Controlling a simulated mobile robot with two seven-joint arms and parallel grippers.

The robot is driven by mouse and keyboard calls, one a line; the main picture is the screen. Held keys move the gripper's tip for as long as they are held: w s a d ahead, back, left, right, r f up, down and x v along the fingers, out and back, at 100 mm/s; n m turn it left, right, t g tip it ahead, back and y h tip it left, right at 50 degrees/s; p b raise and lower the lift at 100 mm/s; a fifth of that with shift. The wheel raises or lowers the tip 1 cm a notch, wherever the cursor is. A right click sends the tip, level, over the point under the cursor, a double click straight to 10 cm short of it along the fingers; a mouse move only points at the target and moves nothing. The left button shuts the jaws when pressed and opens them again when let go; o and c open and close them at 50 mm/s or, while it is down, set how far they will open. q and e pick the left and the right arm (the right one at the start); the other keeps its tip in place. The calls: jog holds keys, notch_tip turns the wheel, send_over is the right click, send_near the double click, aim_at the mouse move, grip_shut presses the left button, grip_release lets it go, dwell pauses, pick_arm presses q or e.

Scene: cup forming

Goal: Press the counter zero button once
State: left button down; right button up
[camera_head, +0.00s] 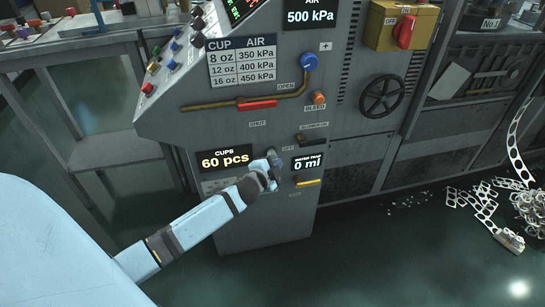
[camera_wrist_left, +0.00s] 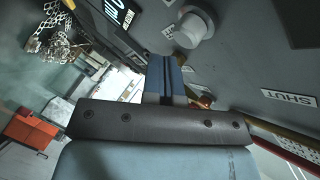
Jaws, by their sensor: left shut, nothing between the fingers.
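The counter display (camera_head: 224,160) on the grey machine front reads "CUPS 60 pcs" in the head view. My left gripper (camera_head: 274,165) is shut and empty, just right of this display and left of the "0 ml" display (camera_head: 308,163). Its closed blue fingers (camera_wrist_left: 166,78) point at the panel in the left wrist view. A pale round knob or button (camera_wrist_left: 195,27) stands out from the panel near the fingertips there. I cannot tell whether it is the counter zero button, or whether the fingers touch the panel. In the head view the gripper covers part of this area. My right gripper is not in view.
Above are a red lever (camera_head: 257,104) on a brass pipe, a blue knob (camera_head: 309,61), an orange bleed knob (camera_head: 318,97) and a black handwheel (camera_head: 381,97). Scrap strips (camera_head: 482,204) lie on the floor at right. The floor in front is clear.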

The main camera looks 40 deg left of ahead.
pick_arm(q)
jog(key=shift+a, duration=0.1)
jog(key=shift+w+a, duration=0.25)
jog(key=shift+w+a+p, duration=0.3)
jog(key=shift+w+a, duration=0.05)
jog(key=shift+a, duration=0.05)
dwell(0.8)
jog(key=shift+s+d, duration=0.1)
jog(key=shift+d, duration=0.05)
jog(key=shift+s+d, duration=0.55)
jog(key=shift+d, duration=0.05)
jog(key=shift+s+d+p, duration=0.7)
jog(key=shift+s+d, duration=0.9)
jog(key=shift+d, duration=0.3)
